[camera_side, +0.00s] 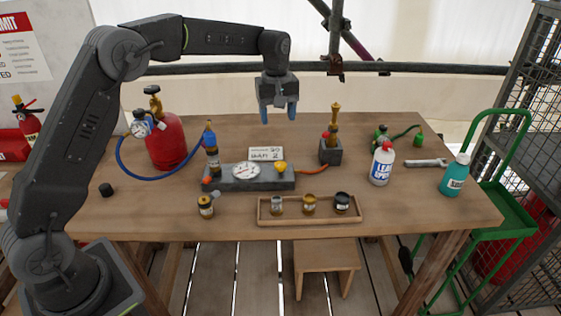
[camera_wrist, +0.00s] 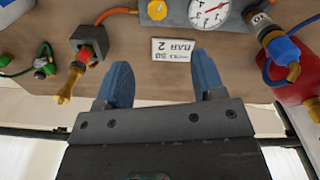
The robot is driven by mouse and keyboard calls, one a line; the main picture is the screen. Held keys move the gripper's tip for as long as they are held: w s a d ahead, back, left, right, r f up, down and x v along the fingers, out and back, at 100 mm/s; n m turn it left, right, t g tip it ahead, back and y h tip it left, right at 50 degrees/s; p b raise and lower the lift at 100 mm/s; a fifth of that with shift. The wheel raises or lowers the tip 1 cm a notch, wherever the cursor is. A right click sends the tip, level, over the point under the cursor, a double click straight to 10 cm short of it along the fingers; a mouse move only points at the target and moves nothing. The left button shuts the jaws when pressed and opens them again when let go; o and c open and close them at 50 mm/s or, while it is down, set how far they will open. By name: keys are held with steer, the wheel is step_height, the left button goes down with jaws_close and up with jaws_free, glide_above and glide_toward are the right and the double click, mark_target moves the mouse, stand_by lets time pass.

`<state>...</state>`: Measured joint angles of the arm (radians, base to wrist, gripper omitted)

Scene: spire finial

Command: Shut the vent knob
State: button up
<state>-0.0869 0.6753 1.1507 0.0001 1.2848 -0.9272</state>
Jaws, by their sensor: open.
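A grey manifold block (camera_side: 262,180) sits mid-table with a round white dial gauge (camera_side: 246,171) on top. A yellow knob (camera_side: 281,167) stands at its right end; no label on it is readable, so I cannot confirm it is the vent knob. The yellow knob also shows at the top edge of the wrist view (camera_wrist: 157,10), beside the gauge (camera_wrist: 208,10). My gripper (camera_side: 278,113) is open and empty, pointing down above and behind the block, apart from the knob. In the wrist view its blue fingers (camera_wrist: 160,78) are spread apart.
A white "BAR 2" placard (camera_side: 266,153) stands behind the block. A blue-topped fitting (camera_side: 211,148) rises at its left, with a hose to the red cylinder (camera_side: 167,140). A brass-topped finial (camera_side: 334,133) stands right. A wooden tray (camera_side: 290,218) of small jars lies in front.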

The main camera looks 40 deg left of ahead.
mark_target(280, 163)
steer(key=shift+n, duration=0.4)
steer(key=f, duration=0.5)
steer(key=w+f, duration=0.1)
steer(key=f, duration=1)
steer(key=shift+w+a+f, duration=0.15)
steer(key=shift+w+a, duration=0.1)
steer(key=shift+w, duration=0.05)
steer(key=c, duration=0.9)
steer(key=shift+c, duration=0.2)
